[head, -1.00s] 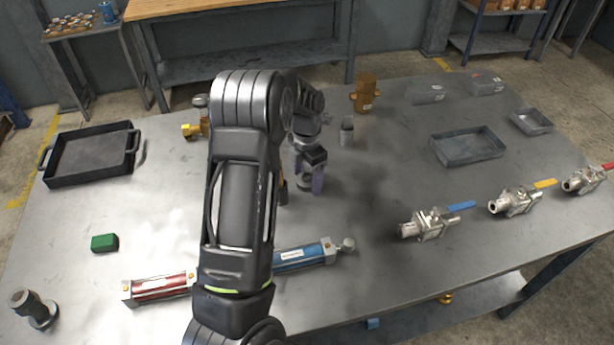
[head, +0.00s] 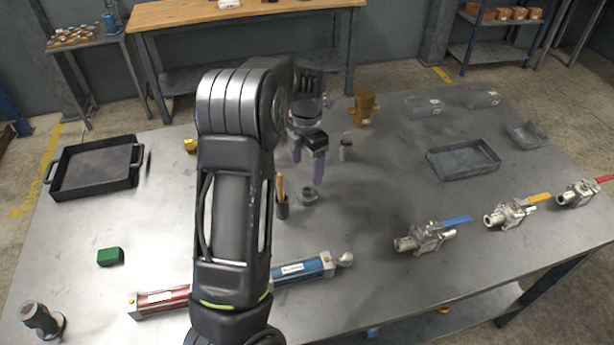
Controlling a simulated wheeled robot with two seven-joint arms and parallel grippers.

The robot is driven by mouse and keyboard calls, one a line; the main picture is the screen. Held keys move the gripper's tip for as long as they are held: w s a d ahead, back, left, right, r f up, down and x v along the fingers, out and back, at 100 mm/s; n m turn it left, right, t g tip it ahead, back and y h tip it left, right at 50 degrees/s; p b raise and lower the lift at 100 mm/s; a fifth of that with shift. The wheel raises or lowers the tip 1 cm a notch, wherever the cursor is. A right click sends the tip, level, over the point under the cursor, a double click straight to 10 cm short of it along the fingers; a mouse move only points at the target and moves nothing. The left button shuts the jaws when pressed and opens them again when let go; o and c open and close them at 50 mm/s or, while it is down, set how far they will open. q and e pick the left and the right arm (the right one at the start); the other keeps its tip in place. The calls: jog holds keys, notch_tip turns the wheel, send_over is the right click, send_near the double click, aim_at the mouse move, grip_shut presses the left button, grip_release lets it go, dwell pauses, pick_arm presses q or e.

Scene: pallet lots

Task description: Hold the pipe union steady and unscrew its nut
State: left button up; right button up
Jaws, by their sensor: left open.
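A small grey round fitting (head: 308,193) lies on the metal table below my left gripper; it may be the pipe union or part of it, but it is too small to tell. A bronze-coloured fitting (head: 364,106) stands farther back, right of the gripper. My right gripper is not in the head view.
A dark holder with a wooden handle (head: 281,205) and a small grey cylinder (head: 346,149) stand close to the gripper. Blue (head: 303,269) and red (head: 160,301) cylinders lie in front. Valves (head: 426,236) and a grey tray (head: 463,160) are right; a black tray (head: 94,168) is left.

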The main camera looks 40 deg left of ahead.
pick_arm(q)
jog(key=shift+r, duration=0.95)
